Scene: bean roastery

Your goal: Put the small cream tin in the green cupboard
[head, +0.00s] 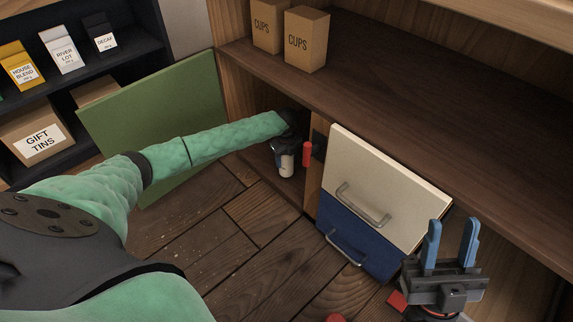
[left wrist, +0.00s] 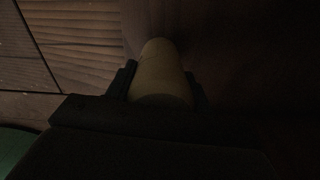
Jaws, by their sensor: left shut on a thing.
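The green cupboard's door (head: 160,125) stands open, and my left arm reaches past it into the compartment. My left gripper (head: 287,158) is inside, low over the compartment floor, partly hidden by its own wrist. It is shut on the small cream tin (head: 285,168). In the left wrist view the tin (left wrist: 160,75) lies between the two dark finger pads, dim in shadow. I cannot tell whether the tin touches the floor. My right gripper (head: 453,245) is open and empty at the lower right, its blue fingers pointing up.
A cream drawer front (head: 385,185) and a blue drawer front (head: 355,240) stand right of the compartment. Two CUPS boxes (head: 305,42) sit on the wooden counter (head: 430,95) above. A dark shelf with bags and a GIFT TINS box (head: 35,135) is at left.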

